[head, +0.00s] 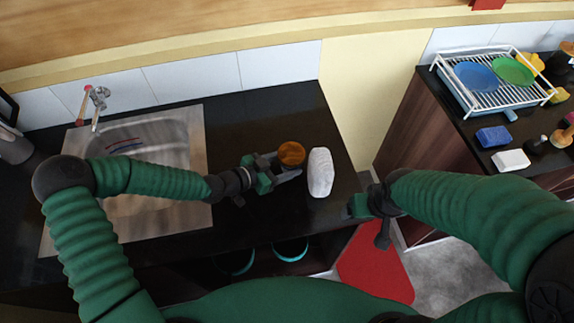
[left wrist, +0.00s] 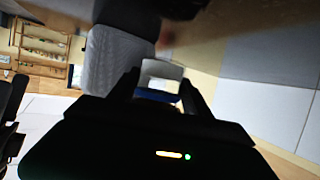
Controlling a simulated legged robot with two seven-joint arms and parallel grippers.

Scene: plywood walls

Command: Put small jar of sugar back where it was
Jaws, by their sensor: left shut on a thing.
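The small jar (head: 291,153) shows a round amber-brown top in the head view, over the black counter, left of a white roll. My left gripper (head: 282,171) is shut on the jar; its fingers are at the jar's near side. In the left wrist view, a pale and blue thing (left wrist: 160,77) shows between the two dark fingers, which seems to be the jar; the view is dark. I cannot tell whether the jar touches the counter. My right gripper (head: 371,208) is beyond the counter's right edge, away from the jar; its jaws are unclear.
The white roll (head: 320,173) stands close right of the jar. A sink (head: 165,140) with a tap (head: 97,97) is at left. Beyond a gap, a second counter holds a dish rack (head: 497,80) and sponges (head: 493,136). The counter behind the jar (head: 250,110) is clear.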

